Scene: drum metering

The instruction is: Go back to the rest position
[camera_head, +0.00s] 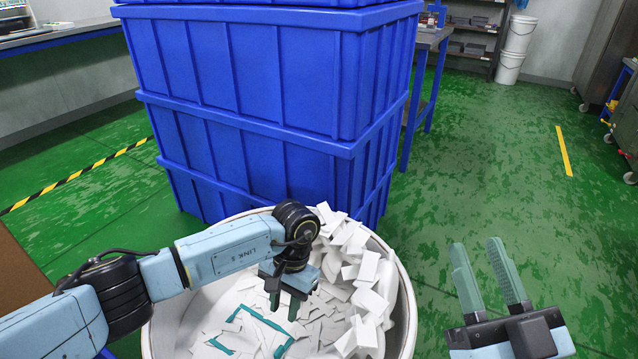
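My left arm reaches in from the left over a large white round drum (402,300). My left gripper (283,309) points down over the drum's inside, its two dark green fingers a little apart with nothing seen between them. White flat pieces (352,265) are heaped along the drum's right side, and more lie scattered on its bottom. Teal strips (262,318) lie among them below the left gripper. My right gripper (478,242) is outside the drum, at the lower right, with its green fingers pointing up and apart, empty.
Stacked blue crates (255,165) stand just behind the drum. A workbench (60,36) is at the back left, and a blue-legged table (432,40) is behind the crates. White buckets (509,68) stand at the back right. The green floor (480,170) right of the crates is clear.

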